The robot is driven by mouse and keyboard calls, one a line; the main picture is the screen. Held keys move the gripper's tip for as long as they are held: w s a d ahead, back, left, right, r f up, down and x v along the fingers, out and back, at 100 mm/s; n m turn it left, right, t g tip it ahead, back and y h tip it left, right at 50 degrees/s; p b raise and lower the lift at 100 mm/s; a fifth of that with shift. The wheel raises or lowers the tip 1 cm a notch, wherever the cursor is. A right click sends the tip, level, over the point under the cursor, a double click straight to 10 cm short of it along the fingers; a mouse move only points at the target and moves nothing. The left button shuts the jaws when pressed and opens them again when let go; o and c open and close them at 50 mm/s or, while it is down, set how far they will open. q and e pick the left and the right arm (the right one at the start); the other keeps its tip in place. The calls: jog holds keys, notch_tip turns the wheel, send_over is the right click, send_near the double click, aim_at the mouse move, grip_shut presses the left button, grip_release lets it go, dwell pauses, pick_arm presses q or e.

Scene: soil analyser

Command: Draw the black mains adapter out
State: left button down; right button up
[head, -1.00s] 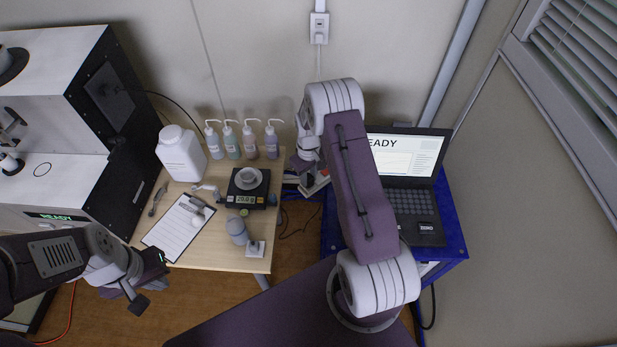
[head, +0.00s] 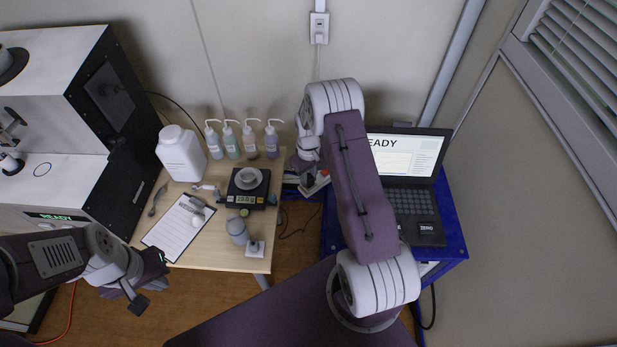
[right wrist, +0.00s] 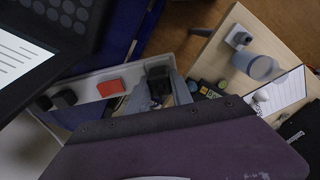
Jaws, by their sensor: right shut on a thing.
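The black mains adapter (right wrist: 158,80) shows in the right wrist view at the white power strip (right wrist: 105,88). My right gripper (right wrist: 160,92) is shut on it, with a grey finger on either side. The fingers and the strip's edge hide its lower part, so I cannot tell whether its pins are still in the socket. In the head view my right gripper (head: 307,178) is low between the table and the blue cart, mostly behind my arm. My left gripper (head: 146,292) hangs in front of the table's left corner, away from the adapter; its jaw gap is unclear.
The strip has a red switch (right wrist: 110,88) and another black plug (right wrist: 62,99). The blue cart (head: 455,225) with a laptop (head: 412,195) stands to the right. The wooden table (head: 215,250) to the left holds a scale (head: 246,198), bottles and a clipboard (head: 178,232).

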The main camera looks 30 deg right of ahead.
aim_at(309, 177)
jog(key=shift+r+p, duration=0.5)
jog(key=shift+r, duration=0.2)
grip_shut()
jog(key=shift+r+p, duration=1.5)
jog(key=shift+r, duration=0.55)
jog(key=shift+f, duration=0.1)
